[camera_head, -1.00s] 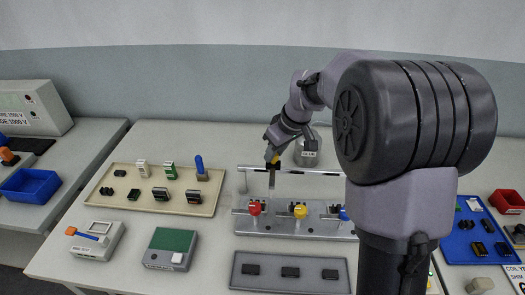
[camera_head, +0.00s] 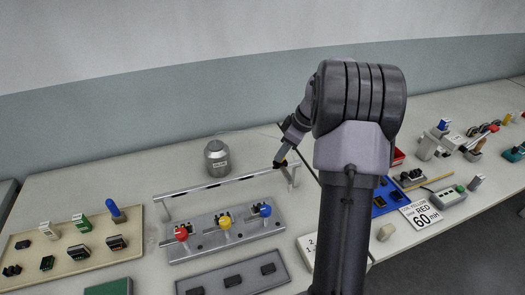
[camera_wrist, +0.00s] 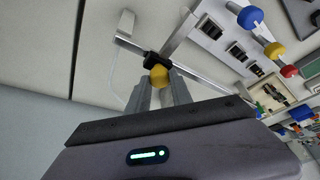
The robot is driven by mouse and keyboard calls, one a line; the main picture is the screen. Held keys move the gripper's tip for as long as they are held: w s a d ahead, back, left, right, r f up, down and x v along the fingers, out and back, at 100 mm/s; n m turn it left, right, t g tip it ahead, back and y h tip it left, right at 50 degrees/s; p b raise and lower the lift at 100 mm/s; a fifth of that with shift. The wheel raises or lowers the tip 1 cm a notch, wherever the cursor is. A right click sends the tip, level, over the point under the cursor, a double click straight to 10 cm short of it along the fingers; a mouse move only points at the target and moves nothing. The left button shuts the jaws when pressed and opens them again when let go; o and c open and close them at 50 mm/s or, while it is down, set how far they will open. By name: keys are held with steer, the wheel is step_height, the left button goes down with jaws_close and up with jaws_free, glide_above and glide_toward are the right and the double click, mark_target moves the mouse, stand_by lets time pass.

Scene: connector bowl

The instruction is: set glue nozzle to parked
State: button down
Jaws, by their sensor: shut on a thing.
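The glue nozzle shows in the wrist view as a black carriage (camera_wrist: 151,60) with a yellow knob (camera_wrist: 159,76) on a rail (camera_wrist: 205,80). My gripper (camera_wrist: 161,86) is shut on the yellow knob. In the head view my gripper (camera_head: 281,162) is at the right end of the raised rail (camera_head: 225,183), close to the right post (camera_head: 292,177). There the nozzle is a small dark spot, mostly hidden by the fingers. I see no readable parked mark.
A grey fixture with red (camera_head: 182,234), yellow (camera_head: 225,223) and blue (camera_head: 265,210) knobs stands in front of the rail. A metal canister (camera_head: 216,158) stands behind it. A beige tray (camera_head: 140,234) of parts is left, a blue tray (camera_head: 379,204) right.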

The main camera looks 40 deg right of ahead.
steer(key=shift+s+d, duration=0.2)
steer(key=shift+d, duration=0.35)
steer(key=shift+s+d, duration=0.15)
steer(key=shift+d, duration=0.4)
steer(key=c, duration=1.1)
jaws_free()
steer(key=shift+d, duration=0.2)
steer(key=shift+c, duration=0.2)
steer(key=shift+a, duration=0.1)
steer(key=shift+r+p, duration=0.1)
steer(key=shift+p, duration=0.2)
steer(key=p+v, duration=0.5)
steer(key=v, duration=1.2)
steer(key=shift+p, duration=0.35)
steer(key=shift+r, duration=0.1)
